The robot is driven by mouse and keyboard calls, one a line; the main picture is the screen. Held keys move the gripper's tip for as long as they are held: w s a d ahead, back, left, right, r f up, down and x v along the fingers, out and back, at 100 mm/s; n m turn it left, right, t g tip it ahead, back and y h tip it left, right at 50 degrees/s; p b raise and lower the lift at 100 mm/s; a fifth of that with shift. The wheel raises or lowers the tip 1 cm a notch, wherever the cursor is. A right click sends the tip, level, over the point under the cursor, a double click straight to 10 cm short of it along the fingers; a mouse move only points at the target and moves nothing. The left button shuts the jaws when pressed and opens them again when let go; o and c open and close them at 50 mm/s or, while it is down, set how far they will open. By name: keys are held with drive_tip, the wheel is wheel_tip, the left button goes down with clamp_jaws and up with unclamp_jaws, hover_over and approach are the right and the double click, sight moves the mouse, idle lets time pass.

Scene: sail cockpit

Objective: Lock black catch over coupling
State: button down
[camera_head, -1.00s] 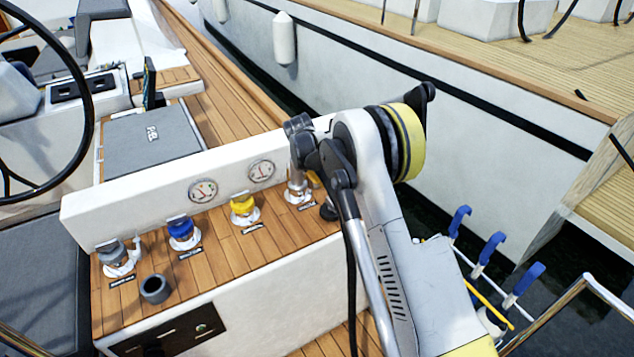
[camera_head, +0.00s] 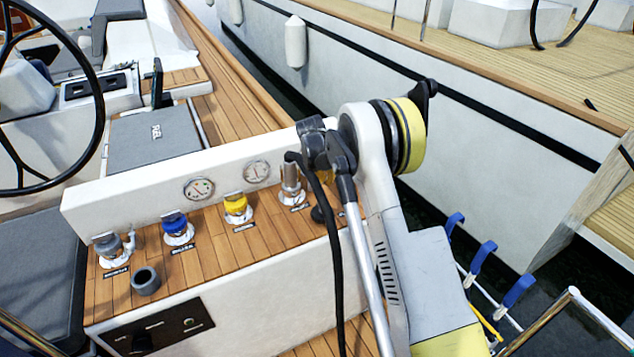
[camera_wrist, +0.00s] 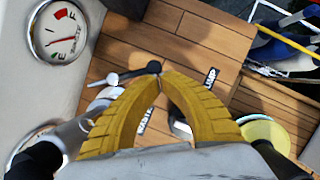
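In the wrist view, the curved yellow fingers of my gripper (camera_wrist: 160,80) meet at their tips in an arch. A grey-white coupling (camera_wrist: 74,136) shows partly behind the left finger. In the head view, a metallic upright coupling (camera_head: 290,186) stands at the right of the wooden ledge, beside my arm.
Fittings with yellow (camera_head: 236,205), blue (camera_head: 175,222) and grey (camera_head: 107,245) caps line the wooden ledge (camera_head: 215,250). A grey open cup (camera_head: 146,281) stands at the front left. A white panel with gauges (camera_head: 199,189) rises behind. Blue-handled tools (camera_head: 482,258) are at the right.

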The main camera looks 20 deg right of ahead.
drive_tip(key=shift+w+d, duration=0.3)
drive_tip(key=shift+d, duration=0.2)
drive_tip(key=shift+w+d, duration=0.25)
drive_tip(key=shift+d, duration=0.2)
drive_tip(key=shift+w+d, duration=0.7)
drive_tip(key=shift+w, duration=0.05)
drive_tip(key=shift+a, duration=0.2)
drive_tip(key=shift+w+a, duration=0.3)
drive_tip(key=shift+a, duration=0.3)
